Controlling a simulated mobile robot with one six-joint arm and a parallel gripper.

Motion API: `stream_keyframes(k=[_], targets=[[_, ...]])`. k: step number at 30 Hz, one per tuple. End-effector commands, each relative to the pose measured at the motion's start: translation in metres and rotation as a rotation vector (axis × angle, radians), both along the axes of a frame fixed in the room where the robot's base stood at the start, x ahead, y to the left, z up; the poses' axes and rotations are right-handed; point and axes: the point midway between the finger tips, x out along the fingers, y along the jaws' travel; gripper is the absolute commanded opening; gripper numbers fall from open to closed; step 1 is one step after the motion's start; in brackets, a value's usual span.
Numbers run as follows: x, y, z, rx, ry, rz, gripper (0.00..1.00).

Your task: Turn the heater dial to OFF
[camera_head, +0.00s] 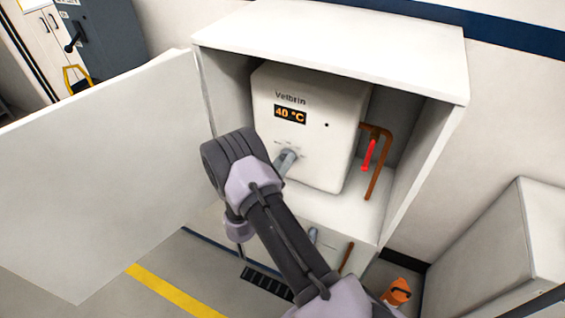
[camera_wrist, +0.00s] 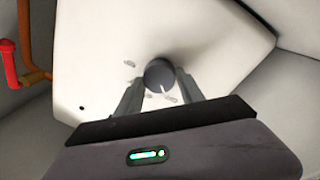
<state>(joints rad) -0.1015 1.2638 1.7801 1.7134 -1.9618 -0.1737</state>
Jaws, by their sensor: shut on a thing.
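The white heater (camera_head: 307,128) sits inside an open cabinet, and its display (camera_head: 290,114) reads 40 °C in orange. Its dark round dial (camera_wrist: 159,73) shows in the wrist view, with a pale pointer line and small faint marks around it. My gripper (camera_wrist: 160,88) has a finger on each side of the dial and is shut on it. In the head view my gripper (camera_head: 287,161) reaches the lower left of the heater's front. There the arm and fingers hide the dial and part of its markings. I cannot read the dial marks.
The cabinet door (camera_head: 100,165) stands wide open on the left. A copper pipe (camera_head: 378,165) with a red lever (camera_head: 369,155) is right of the heater. A white box (camera_head: 490,250) and an orange object (camera_head: 397,291) are at the lower right.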

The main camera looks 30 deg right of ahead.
Motion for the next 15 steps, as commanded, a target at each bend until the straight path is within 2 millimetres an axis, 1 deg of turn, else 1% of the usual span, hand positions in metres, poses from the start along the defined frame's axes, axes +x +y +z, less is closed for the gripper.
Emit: stream_keyframes(k=[4,5,6,7,8,15], targets=[[-0.0007,-0.0003,-0.0008,0.000,0.002,-0.001,0.05],[-0.0007,-0.0003,-0.0008,0.000,0.002,-0.001,0.51],[-0.0007,-0.0003,-0.0007,0.001,0.002,-0.001,0.59],[-0.0006,-0.0003,-0.0006,0.000,0.001,-0.001,0.65],[-0.0005,-0.0003,-0.0005,0.000,0.001,-0.001,0.67],[-0.0002,0.0000,-0.0002,0.001,0.000,-0.001,0.67]])
